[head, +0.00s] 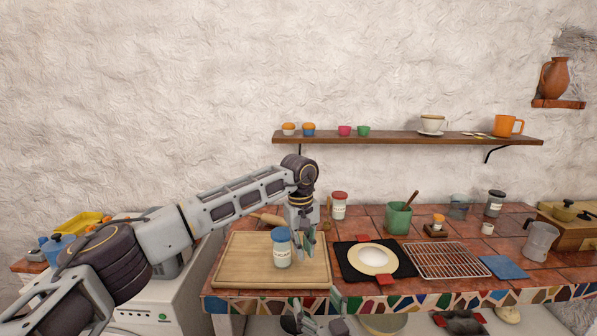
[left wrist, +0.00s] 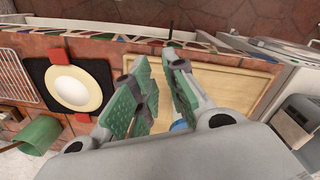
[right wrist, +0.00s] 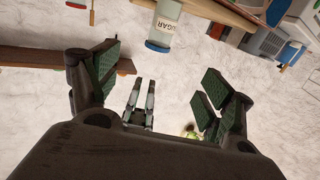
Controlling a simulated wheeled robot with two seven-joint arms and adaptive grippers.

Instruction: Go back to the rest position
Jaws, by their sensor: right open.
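My left gripper (head: 305,235) points down above the wooden cutting board (head: 245,268), just behind and right of the blue-lidded jar (head: 282,255). Its green-padded fingers (left wrist: 157,65) are apart with a narrow empty gap. Part of the jar's blue lid (left wrist: 180,126) shows behind a finger in the left wrist view. My right gripper (head: 315,325) is low at the bottom edge of the head view, in front of the counter. In the right wrist view its fingers (right wrist: 162,68) are wide open and empty, and the jar (right wrist: 165,25), labelled SUGAR, appears upside down beyond them.
Right of the board are a black mat with a plate (head: 374,257), a wire rack (head: 447,261) and a green pot (head: 398,218). A red-lidded jar (head: 339,206) stands behind. A wall shelf (head: 390,138) holds cups. A white appliance (head: 180,285) is at left.

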